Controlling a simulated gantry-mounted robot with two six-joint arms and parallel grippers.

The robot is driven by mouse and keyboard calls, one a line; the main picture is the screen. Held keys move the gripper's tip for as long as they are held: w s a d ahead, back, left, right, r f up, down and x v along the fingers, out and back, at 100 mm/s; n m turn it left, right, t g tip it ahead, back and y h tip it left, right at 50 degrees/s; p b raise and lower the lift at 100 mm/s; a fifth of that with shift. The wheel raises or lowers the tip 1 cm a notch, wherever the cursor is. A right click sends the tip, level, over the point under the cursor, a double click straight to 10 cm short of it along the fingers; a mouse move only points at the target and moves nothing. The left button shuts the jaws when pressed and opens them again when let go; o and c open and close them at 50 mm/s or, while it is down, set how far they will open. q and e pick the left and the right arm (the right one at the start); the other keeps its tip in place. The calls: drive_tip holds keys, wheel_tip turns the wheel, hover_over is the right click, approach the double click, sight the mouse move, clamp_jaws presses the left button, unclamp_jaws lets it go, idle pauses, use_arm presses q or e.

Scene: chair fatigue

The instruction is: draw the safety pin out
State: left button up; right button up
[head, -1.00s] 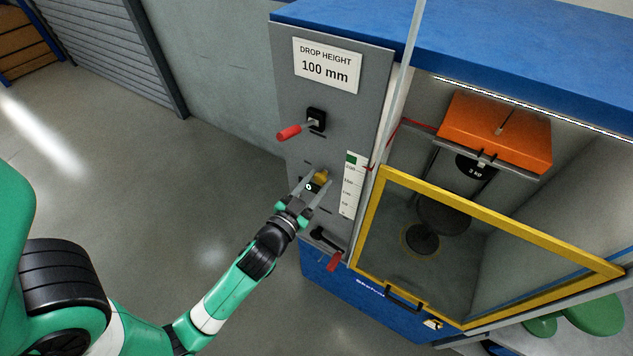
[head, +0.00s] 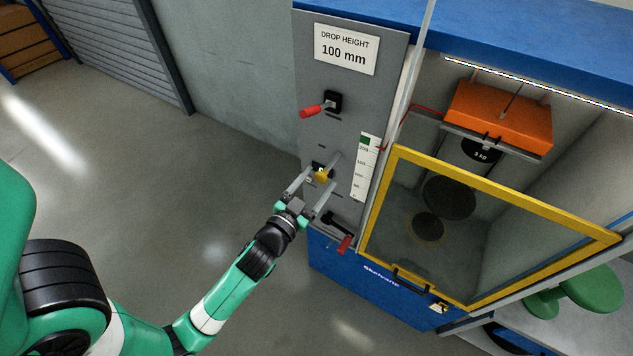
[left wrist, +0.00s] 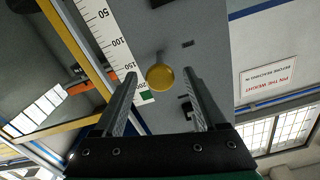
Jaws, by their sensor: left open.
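The safety pin shows as a yellow knob (head: 321,176) on the grey front panel (head: 345,102). In the left wrist view the round yellow knob (left wrist: 160,77) lies in the gap between my fingers, with visible space on both sides. My left gripper (head: 317,184) is open, its two fingers pointing at the panel on either side of the knob; it also shows in the left wrist view (left wrist: 159,82). I cannot tell how far the fingertips reach past the knob. My right gripper is out of view.
A red-handled lever (head: 312,110) sits above the knob and another red handle (head: 344,244) below it. A height scale (head: 366,168) is right of the knob. A yellow-framed door (head: 376,205) fronts the chamber with an orange block (head: 500,116). Floor at left is clear.

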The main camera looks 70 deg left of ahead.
use_arm(q)
drive_tip(key=b+v, duration=0.4)
drive_tip(key=v, duration=0.7)
drive_tip(key=shift+s+d, duration=0.2)
drive_tip(key=shift+s, duration=0.05)
